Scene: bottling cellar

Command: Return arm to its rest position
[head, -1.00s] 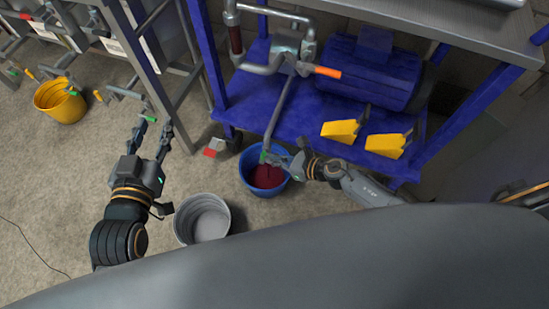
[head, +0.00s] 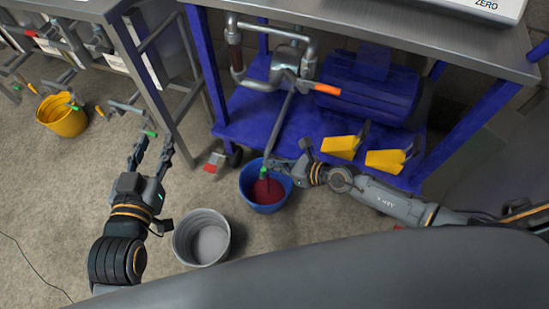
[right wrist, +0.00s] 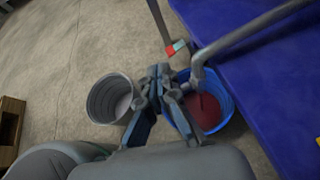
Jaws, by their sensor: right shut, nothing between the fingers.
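My right gripper (head: 283,164) is shut and empty. In the head view it is above the right part of the blue bucket (head: 250,201), close to the lower end of the spout pipe. Red liquid (head: 268,191) lies in that bucket. In the right wrist view the closed fingers (right wrist: 159,76) show between the grey bucket (right wrist: 98,110) and the blue bucket (right wrist: 228,103). My left gripper (head: 150,152) is open and empty above the floor on the left, with its two fingers apart.
A grey bucket (head: 181,243) stands on the floor, left of the blue one. A blue frame shelf (head: 240,112) carries a motor (head: 370,92) and yellow wedges (head: 340,146). The spout pipe (head: 281,125) slants down to the blue bucket. A yellow bucket (head: 62,121) stands far left.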

